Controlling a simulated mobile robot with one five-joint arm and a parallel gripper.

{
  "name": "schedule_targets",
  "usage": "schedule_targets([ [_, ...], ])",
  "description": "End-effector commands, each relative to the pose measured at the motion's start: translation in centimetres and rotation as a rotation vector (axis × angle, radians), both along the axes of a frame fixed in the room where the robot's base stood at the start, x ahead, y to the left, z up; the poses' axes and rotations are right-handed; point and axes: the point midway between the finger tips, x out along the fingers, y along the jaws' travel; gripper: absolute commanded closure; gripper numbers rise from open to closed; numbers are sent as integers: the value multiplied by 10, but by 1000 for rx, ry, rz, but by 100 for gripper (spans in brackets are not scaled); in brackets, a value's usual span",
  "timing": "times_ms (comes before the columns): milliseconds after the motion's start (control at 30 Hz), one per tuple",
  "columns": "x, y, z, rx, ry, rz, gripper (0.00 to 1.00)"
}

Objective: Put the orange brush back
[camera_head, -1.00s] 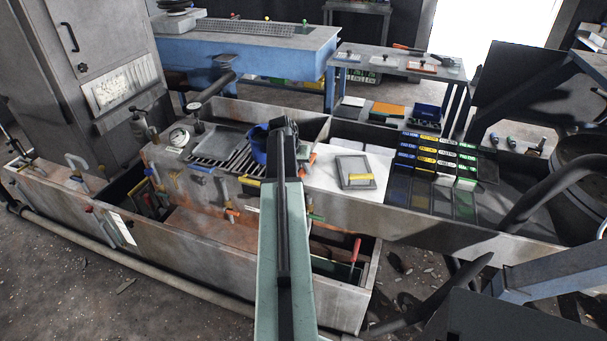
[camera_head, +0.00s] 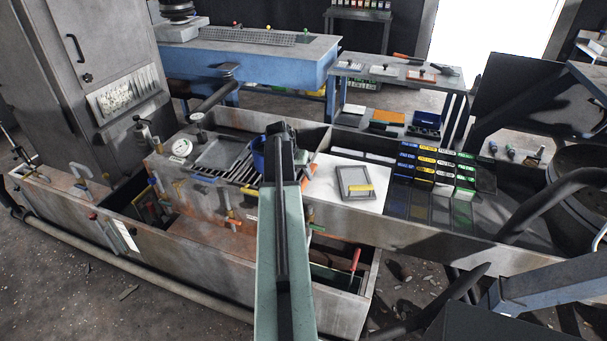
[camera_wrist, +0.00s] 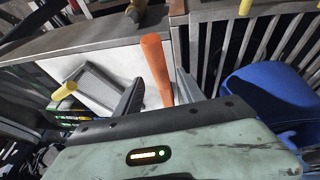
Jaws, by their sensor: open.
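An orange handle, which looks like that of the orange brush (camera_wrist: 154,64), stands up between the two fingers of my gripper (camera_wrist: 160,80) in the wrist view. Clear gaps show beside it, and the fingers are open. Its lower end is hidden behind my gripper body. In the head view only a small orange part (camera_head: 309,168) shows just right of my arm. My gripper (camera_head: 281,128) there is over the trough's middle divider, and its fingers are hard to make out.
A blue cup (camera_wrist: 262,95) is close beside my gripper, next to a slatted rack (camera_head: 235,165). A framed screen with a yellow handle (camera_head: 355,182) lies on a white sheet to the right. Several labelled boxes (camera_head: 428,163) stand further right. Trough walls surround these.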

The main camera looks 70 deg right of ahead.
Motion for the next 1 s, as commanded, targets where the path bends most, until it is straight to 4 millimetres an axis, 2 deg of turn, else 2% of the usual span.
schedule_targets([
  [33, 1, 6, 23, 0, 0, 1, 54],
  [200, 7, 20, 60, 0, 0, 1, 54],
  [300, 10, 27, 74, 1, 0, 0, 54],
  [400, 11, 30, 79, 1, 1, -1, 54],
  [767, 16, 34, 76, 3, 0, 8, 54],
  [867, 50, 64, 74, 24, 1, 85, 54],
  [967, 116, 135, 70, 74, 5, 251, 54],
  [1000, 145, 173, 68, 99, 8, 336, 54],
])
